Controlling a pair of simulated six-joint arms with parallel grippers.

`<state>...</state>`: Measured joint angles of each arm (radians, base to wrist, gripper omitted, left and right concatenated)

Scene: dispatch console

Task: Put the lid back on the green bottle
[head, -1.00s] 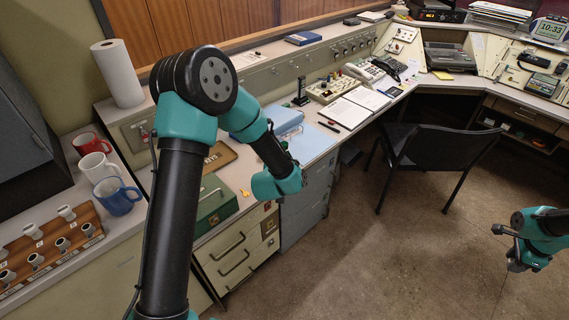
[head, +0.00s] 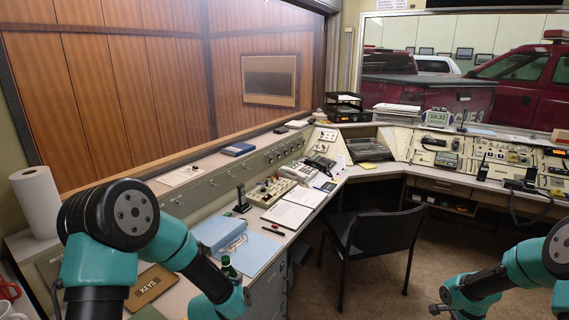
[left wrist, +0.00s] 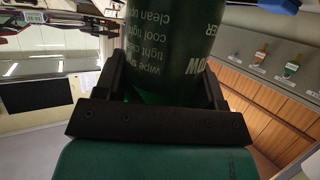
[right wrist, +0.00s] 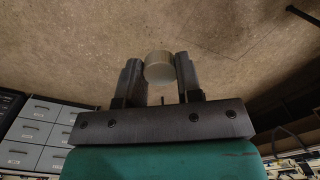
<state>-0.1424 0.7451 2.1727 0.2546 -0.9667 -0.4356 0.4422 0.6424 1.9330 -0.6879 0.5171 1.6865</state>
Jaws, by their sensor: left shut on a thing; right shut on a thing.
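The green bottle (left wrist: 175,45) fills the top middle of the left wrist view, with pale printed text upside down on it. My left gripper (left wrist: 165,80) is shut around its body. In the head view a small part of the green bottle (head: 227,268) shows just beyond my left forearm, over the desk edge. The lid (right wrist: 159,68), a pale grey-beige round piece, is between the fingertips of my right gripper (right wrist: 158,76), which is shut on it above the floor. In the head view my right gripper (head: 438,303) is at the lower right, far from the bottle.
A blue binder (head: 218,232) and light blue sheet lie on the desk near the bottle. A KEYS board (head: 150,287) lies left of my left forearm. A black chair (head: 375,238) stands between my arms. Open floor (head: 345,290) lies below it.

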